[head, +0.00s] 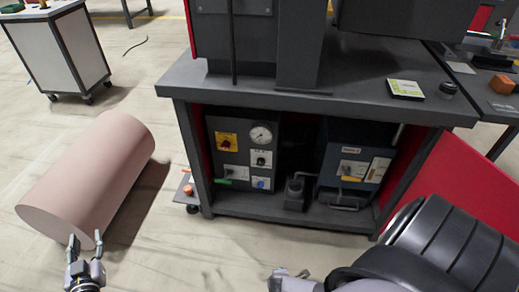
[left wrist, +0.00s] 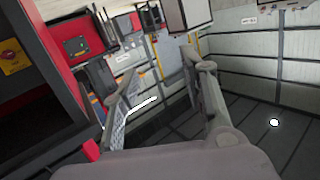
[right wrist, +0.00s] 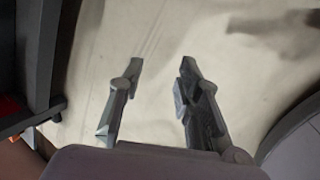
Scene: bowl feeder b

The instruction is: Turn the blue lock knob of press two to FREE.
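A small blue knob (head: 262,183) sits on a white plate low on the grey control panel (head: 238,168), in the open bay under the dark press bench. It is too small to read its setting or any press number. My left gripper (head: 85,242) is open and empty, well left of the panel, in front of the pink cylinder; its spread fingers also show in the left wrist view (left wrist: 163,95). My right gripper (right wrist: 155,85) is open and empty in the right wrist view, over bare floor. In the head view only part of it shows at the bottom edge.
The panel also carries a gauge (head: 261,135), a red knob on a yellow plate (head: 227,142), a black knob (head: 260,160) and a green handle (head: 222,181). A dark blue unit (head: 348,150) stands to its right. A pink cylinder (head: 90,175) lies on the floor.

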